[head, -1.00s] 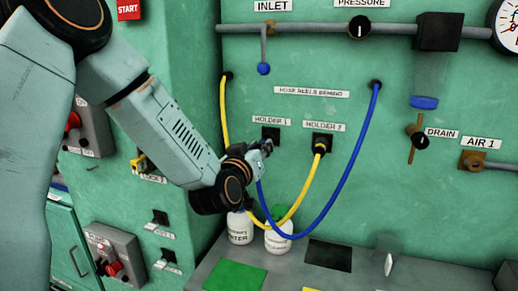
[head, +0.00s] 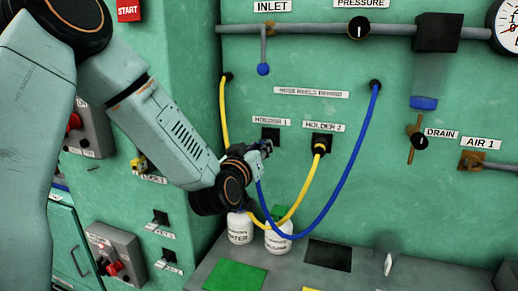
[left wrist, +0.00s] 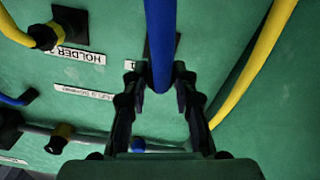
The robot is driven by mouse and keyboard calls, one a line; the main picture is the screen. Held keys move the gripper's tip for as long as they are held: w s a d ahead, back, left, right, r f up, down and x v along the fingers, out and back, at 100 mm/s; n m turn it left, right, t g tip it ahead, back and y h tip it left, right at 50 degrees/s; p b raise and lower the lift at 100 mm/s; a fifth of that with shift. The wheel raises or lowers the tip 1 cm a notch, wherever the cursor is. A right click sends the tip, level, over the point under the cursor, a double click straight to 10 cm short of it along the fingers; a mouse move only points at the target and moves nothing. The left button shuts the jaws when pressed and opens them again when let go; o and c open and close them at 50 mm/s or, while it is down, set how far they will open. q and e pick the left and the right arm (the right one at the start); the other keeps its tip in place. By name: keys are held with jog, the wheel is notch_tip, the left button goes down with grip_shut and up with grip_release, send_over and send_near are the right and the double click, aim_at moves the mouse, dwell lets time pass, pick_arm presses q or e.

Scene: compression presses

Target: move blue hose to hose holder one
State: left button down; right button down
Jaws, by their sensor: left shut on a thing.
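The blue hose (head: 348,165) hangs from the right reel opening in a loop and rises to my left gripper (head: 263,149). In the left wrist view the gripper (left wrist: 160,84) is shut on the blue hose (left wrist: 160,30), one finger on each side. The hose's end is hidden. Holder 1 (head: 270,134) is a dark square socket on the green wall, just above the gripper in the head view. In the left wrist view holder 1 (left wrist: 174,46) shows partly behind the hose. I cannot tell whether the hose end touches it. My right gripper is not in view.
The yellow hose (head: 305,190) has its end in holder 2 (head: 314,140), close to the right. Two white bottles (head: 240,228) stand below on the grey bench (head: 225,250). A pipe (head: 310,30) with a blue-knobbed inlet lever (head: 263,68) runs above.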

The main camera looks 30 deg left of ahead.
aim_at(259, 147)
pick_arm(q)
jog(key=shift+a, duration=0.1)
jog(key=shift+w, duration=0.35)
jog(key=shift+b+x, duration=0.3)
jog(key=shift+x, duration=1.05)
jog(key=c, duration=1)
grip_release()
jog(key=shift+s, duration=0.1)
jog(key=v, duration=1.1)
jog(key=shift+s, duration=0.4)
